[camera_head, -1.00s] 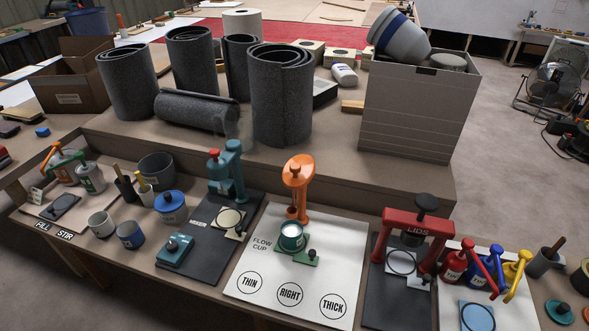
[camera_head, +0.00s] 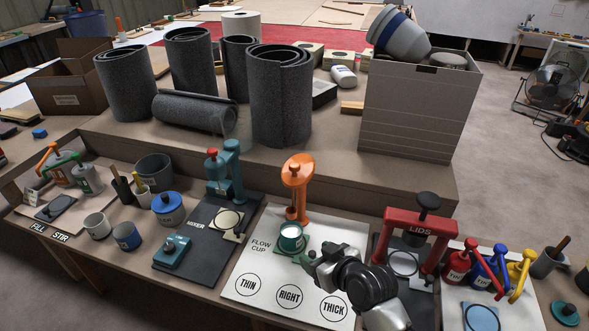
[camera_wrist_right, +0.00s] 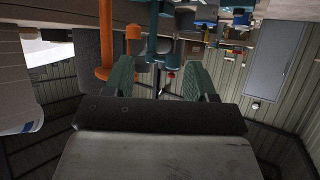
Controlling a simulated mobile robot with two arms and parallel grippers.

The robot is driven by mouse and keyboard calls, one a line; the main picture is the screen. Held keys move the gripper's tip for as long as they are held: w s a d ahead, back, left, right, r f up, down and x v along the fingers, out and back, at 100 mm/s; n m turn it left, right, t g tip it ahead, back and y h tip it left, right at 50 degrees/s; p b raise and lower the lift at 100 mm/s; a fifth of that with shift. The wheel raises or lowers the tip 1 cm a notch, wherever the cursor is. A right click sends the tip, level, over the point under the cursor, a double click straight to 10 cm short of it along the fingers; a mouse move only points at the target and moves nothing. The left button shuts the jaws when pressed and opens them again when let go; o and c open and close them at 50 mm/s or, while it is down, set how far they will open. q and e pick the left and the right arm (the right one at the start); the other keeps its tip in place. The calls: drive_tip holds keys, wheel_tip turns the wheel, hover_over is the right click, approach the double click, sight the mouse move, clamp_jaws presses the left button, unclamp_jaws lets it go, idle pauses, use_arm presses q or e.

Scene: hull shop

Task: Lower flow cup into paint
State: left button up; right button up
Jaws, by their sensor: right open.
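The orange flow cup stand (camera_head: 297,175) rises at the back of the white FLOW CUP board (camera_head: 262,268); a small orange part hangs under its head. A green-and-white paint cup (camera_head: 291,239) stands upright below it, apart from the hanging part as far as I can see. My right gripper (camera_head: 308,257) reaches in from the lower right, low over the board just in front of the cup. Its green fingers are apart in the right wrist view (camera_wrist_right: 158,78), with nothing clearly between them. The gripper hides the black knob by the cup. My left gripper is not in view.
The teal mixer (camera_head: 225,175) stands left of the board and the red LIDS press (camera_head: 418,222) close to my right arm. Cups and a blue-lidded can (camera_head: 168,208) stand further left. Grey rolls and a large box (camera_head: 410,115) fill the raised shelf behind.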

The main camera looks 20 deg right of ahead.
sight(295, 169)
drive_tip(key=w+d+r+m+t, duration=0.1)
drive_tip(key=w+d+r+t, duration=0.2)
drive_tip(key=w+r+t, duration=0.5)
drive_tip(key=w, duration=0.4)
drive_tip(key=w+a+g, duration=0.1)
drive_tip(key=w, duration=0.3)
drive_tip(key=w+a+r+g, duration=0.1)
drive_tip(key=w, duration=0.4)
drive_tip(key=shift+w, duration=0.1)
drive_tip(key=shift+c, duration=0.3)
drive_tip(key=shift+f, duration=0.1)
clamp_jaws()
